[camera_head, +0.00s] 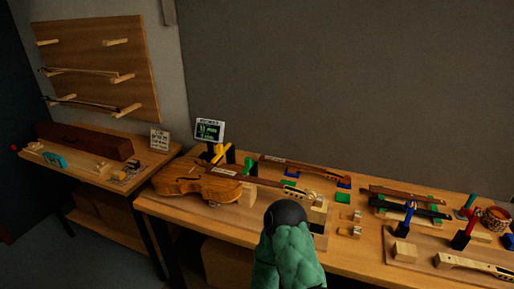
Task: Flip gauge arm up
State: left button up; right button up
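A yellow arm (217,152), which looks like the gauge arm, stands beside dark posts just below a small display (209,130) with green digits. It slants upward behind the violin body; its lower end is hidden. The violin (195,181) lies on the bench with its neck pointing right. A green quilted sleeve with a dark rounded end, part of my own arm, rises from the bottom centre in front of the bench. No gripper fingers show, and I cannot tell which arm this is.
The bench (168,210) holds necks, wooden blocks, clamps and a coil (494,218) on the right. A side table (95,185) at left carries a long brown case (85,141) and a small sign (159,139). A bow rack (95,68) hangs on the wall.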

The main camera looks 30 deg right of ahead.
aim_at(221, 150)
jog(key=z, duration=1.05)
jog(key=i+j+z, duration=0.1)
jog(key=z, duration=0.3)
jog(key=j+z, duration=0.35)
jog(key=i+j+z, duration=0.1)
jog(key=j+z, duration=0.45)
jog(key=z, duration=0.2)
jog(key=j+z, duration=0.1)
jog(key=j, duration=0.55)
jog(key=k+j+z, duration=0.1)
jog(key=j, duration=0.6)
jog(key=k, duration=0.05)
